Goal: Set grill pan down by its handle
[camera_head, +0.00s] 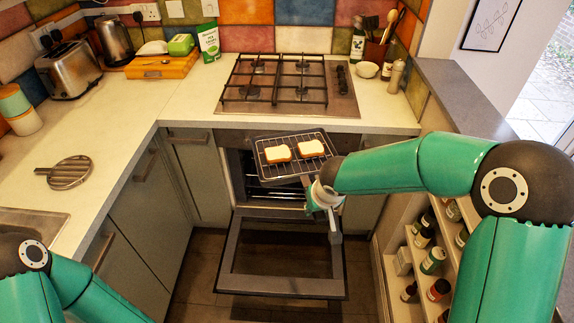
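The grill pan (275,179) is a dark tray with a wire rack, in front of and above the open oven in the head view. Two pale slices of bread (278,153) (311,148) lie side by side on the rack. My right gripper (326,197) is at the pan's near right edge and appears shut on its handle, which it mostly hides. A grey bar (335,224) sticks out below the gripper; I cannot tell if it is handle or finger. My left arm shows at the lower left, but its gripper is out of view.
The oven door (281,287) hangs open below the pan. A gas hob (288,84) is on the counter behind. A round ridged trivet-like thing (70,172) lies on the left counter (110,135), with bare room around it. A spice rack (396,290) stands at right.

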